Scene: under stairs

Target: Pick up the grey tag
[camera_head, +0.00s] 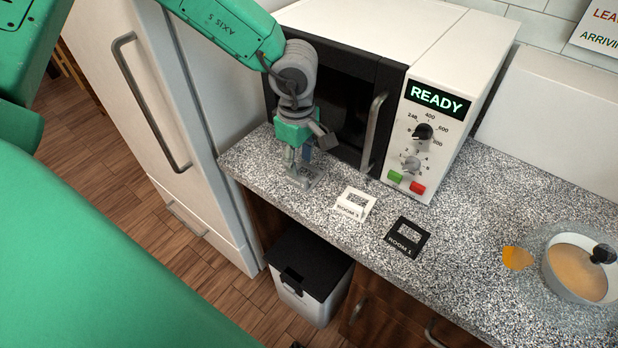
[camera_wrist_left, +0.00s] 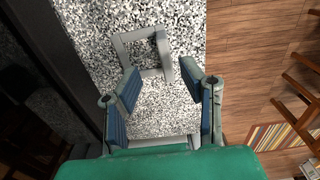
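The grey tag (camera_head: 304,181) lies on the speckled counter near its front left corner, directly below my left gripper (camera_head: 302,158). My gripper partly covers it in the head view. In the left wrist view, the grey tag (camera_wrist_left: 121,48) shows as a frame with a patterned middle, just ahead of the fingertips. My left gripper (camera_wrist_left: 161,82) is open there, with its two blue-padded fingers apart and nothing between them but counter. Whether the fingertips touch the tag cannot be told. My right gripper is not in view.
A white tag (camera_head: 355,203) and a black tag (camera_head: 407,238) lie to the right on the counter (camera_head: 470,240). A microwave (camera_head: 440,110) stands close behind. A pan (camera_head: 580,270) is at far right. A fridge (camera_head: 150,100) and a bin (camera_head: 310,275) flank the counter's front edge.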

